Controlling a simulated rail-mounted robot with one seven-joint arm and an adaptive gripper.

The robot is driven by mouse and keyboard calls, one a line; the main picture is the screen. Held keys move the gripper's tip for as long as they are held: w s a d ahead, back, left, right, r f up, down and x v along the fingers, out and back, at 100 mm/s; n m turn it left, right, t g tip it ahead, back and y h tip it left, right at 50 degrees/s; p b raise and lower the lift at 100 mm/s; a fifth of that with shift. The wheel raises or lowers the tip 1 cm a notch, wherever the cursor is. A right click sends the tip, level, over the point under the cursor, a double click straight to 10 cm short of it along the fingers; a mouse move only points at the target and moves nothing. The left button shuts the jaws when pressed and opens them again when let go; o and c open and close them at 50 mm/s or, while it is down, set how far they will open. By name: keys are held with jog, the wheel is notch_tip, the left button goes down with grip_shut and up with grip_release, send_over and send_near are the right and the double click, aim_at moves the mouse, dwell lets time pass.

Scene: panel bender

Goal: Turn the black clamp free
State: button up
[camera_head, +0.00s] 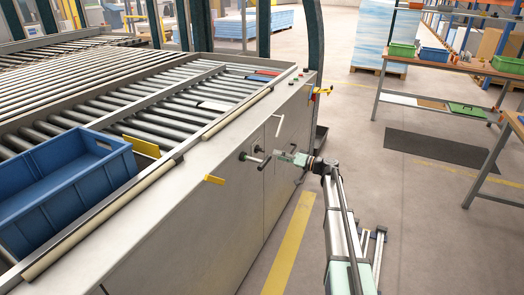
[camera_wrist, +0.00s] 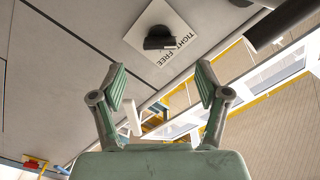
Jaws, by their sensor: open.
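The black clamp (camera_wrist: 158,39) shows in the wrist view at the top middle, a dark bar on a round base. It sits on a white plate (camera_wrist: 174,55) marked TIGHT and FREE, fixed to the grey machine panel. In the head view the clamp (camera_head: 264,162) is a small dark bar on the machine's side. My gripper (camera_wrist: 160,84) is open and empty, its two green fingers spread below the clamp in the wrist view. In the head view my gripper (camera_head: 286,156) is just right of the clamp, apart from it as far as I can tell.
A dark round knob with a pale lever (camera_head: 248,157) stands left of the clamp. A yellow tab (camera_head: 214,179) and a hooked handle (camera_head: 278,125) also stick out from the panel. A blue crate (camera_head: 70,180) sits on the rollers.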

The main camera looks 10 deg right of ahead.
aim_at(264, 151)
jog(key=p+x, duration=0.1)
jog(key=x, duration=0.7)
jog(key=shift+w+a+f, duration=0.1)
jog(key=shift+w+a, duration=0.05)
jog(key=shift+a, duration=0.15)
jog(key=c, duration=1.2)
